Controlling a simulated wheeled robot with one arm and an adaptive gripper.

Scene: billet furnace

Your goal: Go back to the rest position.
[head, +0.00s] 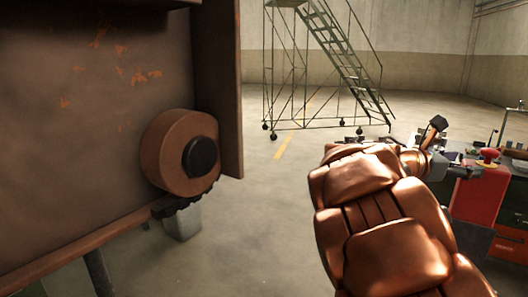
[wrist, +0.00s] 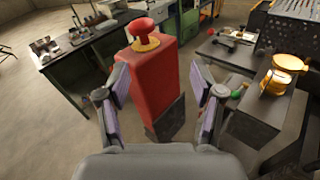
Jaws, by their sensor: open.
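My gripper (wrist: 160,95) is open in the wrist view, its two fingers spread wide with purple-grey pads and nothing between them. Beyond the fingers stands a red pedestal (wrist: 155,85) with a red mushroom button (wrist: 140,27) on a yellow ring. In the head view my copper-coloured arm reaches forward at the right, and the gripper's end is small and partly hidden there. The red button (head: 488,154) shows just right of the arm's end, above the red pedestal (head: 476,205). I cannot tell the exact gap between fingers and pedestal.
A large rusty furnace wall (head: 90,130) with a round hub (head: 182,155) fills the left. A green rolling staircase (head: 330,50) stands behind. The middle floor (head: 260,220) is clear.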

